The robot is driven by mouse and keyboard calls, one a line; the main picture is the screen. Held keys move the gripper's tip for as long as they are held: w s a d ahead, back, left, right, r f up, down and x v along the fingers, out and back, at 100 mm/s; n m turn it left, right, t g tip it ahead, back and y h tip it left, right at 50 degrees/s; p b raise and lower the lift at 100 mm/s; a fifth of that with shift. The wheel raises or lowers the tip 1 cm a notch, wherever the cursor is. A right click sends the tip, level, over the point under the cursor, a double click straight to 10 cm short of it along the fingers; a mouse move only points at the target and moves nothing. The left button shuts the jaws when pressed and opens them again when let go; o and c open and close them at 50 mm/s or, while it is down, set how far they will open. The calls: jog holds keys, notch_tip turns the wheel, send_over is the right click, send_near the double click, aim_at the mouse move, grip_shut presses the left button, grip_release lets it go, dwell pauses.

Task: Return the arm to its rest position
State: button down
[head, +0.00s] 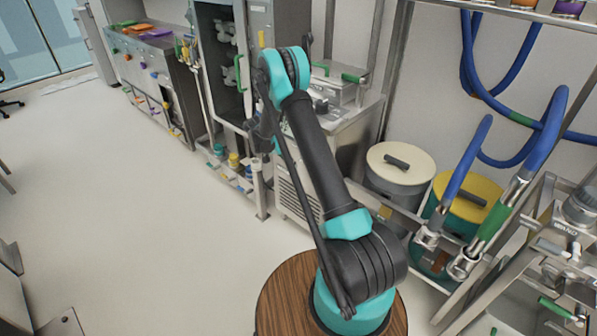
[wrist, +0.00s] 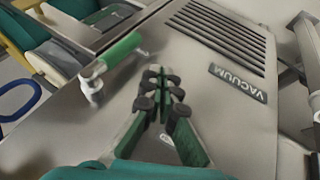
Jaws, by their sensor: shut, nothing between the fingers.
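My arm rises from a round wooden-topped base and is bent at its raised elbow in the head view. My gripper (wrist: 162,95) shows in the wrist view with its dark-tipped green fingers close together and nothing between them. It is in front of a grey metal machine (wrist: 235,110) with a vent grille and a label reading VACUUM. In the head view the gripper is mostly hidden behind my arm, so its exact place there is unclear.
A green-handled lever (wrist: 120,50) juts from the metal machine. Two lidded bins, one with a cream lid (head: 400,160) and one with a yellow lid (head: 470,195), stand right of my arm. Blue hoses (head: 545,140) hang at the right. Open floor (head: 130,210) lies at the left.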

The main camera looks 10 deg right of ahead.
jog(key=v, duration=0.4)
jog(key=s+d+r+n+t+y, duration=0.1)
jog(key=s+d+r+n+y, duration=0.15)
jog(key=s+r, duration=0.55)
jog(key=s+d+r+n+t+y, duration=0.1)
jog(key=s+r+n, duration=0.2)
jog(key=s+r, duration=0.5)
jog(key=s+n+t+y, duration=0.2)
jog(key=s+n+y, duration=0.1)
jog(key=s, duration=2.1)
jog(key=shift+a+f+n+t, duration=0.35)
jog(key=shift+f+n, duration=0.15)
jog(key=shift+n, duration=0.15)
jog(key=shift+y, duration=0.25)
